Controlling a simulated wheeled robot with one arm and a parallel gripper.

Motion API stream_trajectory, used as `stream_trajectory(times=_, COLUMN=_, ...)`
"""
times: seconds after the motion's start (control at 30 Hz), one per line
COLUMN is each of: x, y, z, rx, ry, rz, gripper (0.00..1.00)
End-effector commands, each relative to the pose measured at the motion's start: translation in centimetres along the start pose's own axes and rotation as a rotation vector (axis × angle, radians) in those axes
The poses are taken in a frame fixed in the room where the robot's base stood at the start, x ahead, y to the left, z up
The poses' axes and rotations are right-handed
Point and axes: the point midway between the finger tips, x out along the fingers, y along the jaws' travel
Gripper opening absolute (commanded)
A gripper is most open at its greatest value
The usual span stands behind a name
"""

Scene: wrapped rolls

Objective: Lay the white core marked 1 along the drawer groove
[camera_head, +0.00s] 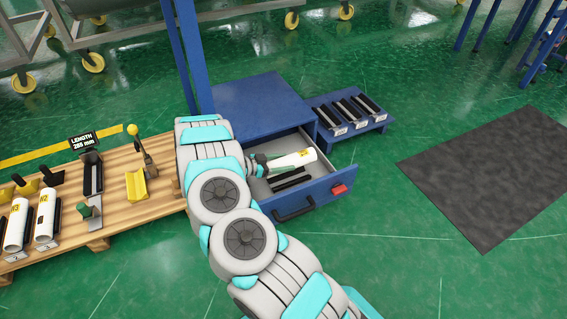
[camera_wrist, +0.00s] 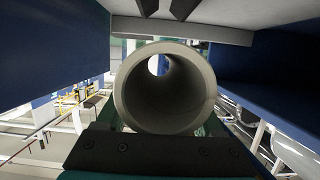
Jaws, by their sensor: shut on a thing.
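In the wrist view the core (camera_wrist: 121,88) shows end-on as a hollow grey tube. Black groove strips (camera_head: 290,180) lie on the drawer floor, just below the core in the head view. I cannot tell whether the core touches them.
The blue cabinet (camera_head: 255,100) stands behind the drawer. A blue rack (camera_head: 347,111) with black grooves is at its right. A wooden pallet (camera_head: 138,216) at left bears white cores marked 3 (camera_head: 16,225) and 2 (camera_head: 45,216). A dark mat (camera_head: 490,175) lies on open green floor.

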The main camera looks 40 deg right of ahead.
Motion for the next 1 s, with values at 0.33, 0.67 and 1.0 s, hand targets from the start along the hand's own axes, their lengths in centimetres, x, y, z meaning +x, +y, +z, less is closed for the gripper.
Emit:
stream_trajectory(times=0.33, x=0.1, y=0.0, z=0.5, rx=0.001, ry=0.000, rz=0.000, gripper=0.06)
stream_trajectory(times=0.67, x=0.3, y=0.0, z=1.1, rx=0.001, ry=0.000, rz=-0.001, gripper=0.06)
stream_trajectory(times=1.0, x=0.3, y=0.0, z=1.1, rx=0.001, ry=0.000, rz=0.000, gripper=0.99)
